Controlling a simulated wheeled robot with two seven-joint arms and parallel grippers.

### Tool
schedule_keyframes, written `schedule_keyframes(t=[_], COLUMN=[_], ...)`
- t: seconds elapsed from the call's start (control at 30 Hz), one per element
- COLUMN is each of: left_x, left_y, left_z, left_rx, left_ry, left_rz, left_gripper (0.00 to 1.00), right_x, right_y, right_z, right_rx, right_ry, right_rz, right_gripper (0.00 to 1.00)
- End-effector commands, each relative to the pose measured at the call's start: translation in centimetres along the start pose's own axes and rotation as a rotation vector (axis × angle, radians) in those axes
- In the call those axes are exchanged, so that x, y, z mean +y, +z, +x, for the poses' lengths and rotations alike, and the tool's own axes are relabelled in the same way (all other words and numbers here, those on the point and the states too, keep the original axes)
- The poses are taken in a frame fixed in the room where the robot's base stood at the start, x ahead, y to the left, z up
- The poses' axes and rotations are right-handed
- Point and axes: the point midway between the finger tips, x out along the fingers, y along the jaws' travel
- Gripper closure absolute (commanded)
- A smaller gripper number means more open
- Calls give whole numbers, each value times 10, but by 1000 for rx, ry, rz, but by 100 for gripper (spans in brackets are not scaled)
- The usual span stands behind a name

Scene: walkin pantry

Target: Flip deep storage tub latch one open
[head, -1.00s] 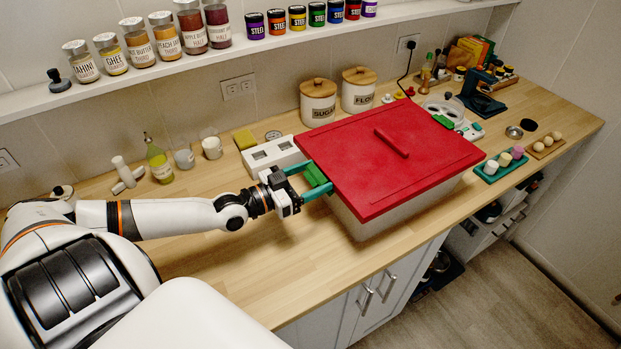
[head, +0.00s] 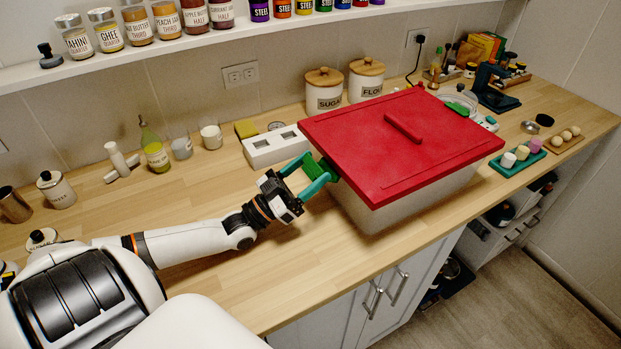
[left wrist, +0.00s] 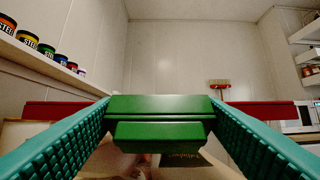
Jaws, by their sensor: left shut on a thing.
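The deep storage tub (head: 400,205) stands on the wooden counter, pale and see-through, with a red lid (head: 395,140) on it. A green latch (head: 323,170) is on the tub's left side; it also shows in the left wrist view (left wrist: 160,107), between the two teal fingers. My left gripper (head: 318,175) is shut on this latch, with one finger on each side of it. Another green latch (head: 457,108) shows at the lid's far right edge. My right gripper is not in view.
Sugar (head: 323,92) and flour (head: 366,82) canisters stand behind the tub. A green tray (head: 515,160) is to its right. The counter (head: 290,270) in front of the gripper is clear.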

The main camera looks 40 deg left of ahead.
Motion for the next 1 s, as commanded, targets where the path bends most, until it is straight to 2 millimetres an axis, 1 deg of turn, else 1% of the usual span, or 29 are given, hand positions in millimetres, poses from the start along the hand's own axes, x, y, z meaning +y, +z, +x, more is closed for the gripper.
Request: schedule_keyframes(t=[0.3,0.33,0.37,0.6,0.7,0.77,0.87,1.0], left_x=[0,0,0,0,0,0,-1,-1], left_y=[-1,-1,-1,0,4,10,25,50], left_z=[-1,-1,-1,0,2,5,13,26], left_rx=[-4,-3,-3,-4,-4,-5,-5,-6], left_ry=[0,0,0,0,0,-1,-3,-2], left_rz=[-1,-1,-1,0,0,0,0,0], left_gripper=[59,35,32,32,32,32,32,32], right_x=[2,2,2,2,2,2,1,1], right_y=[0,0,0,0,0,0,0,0], right_z=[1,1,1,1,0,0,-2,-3], right_rx=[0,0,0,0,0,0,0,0], right_ry=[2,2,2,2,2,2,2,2], right_rz=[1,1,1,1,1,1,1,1], right_gripper=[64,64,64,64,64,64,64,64])
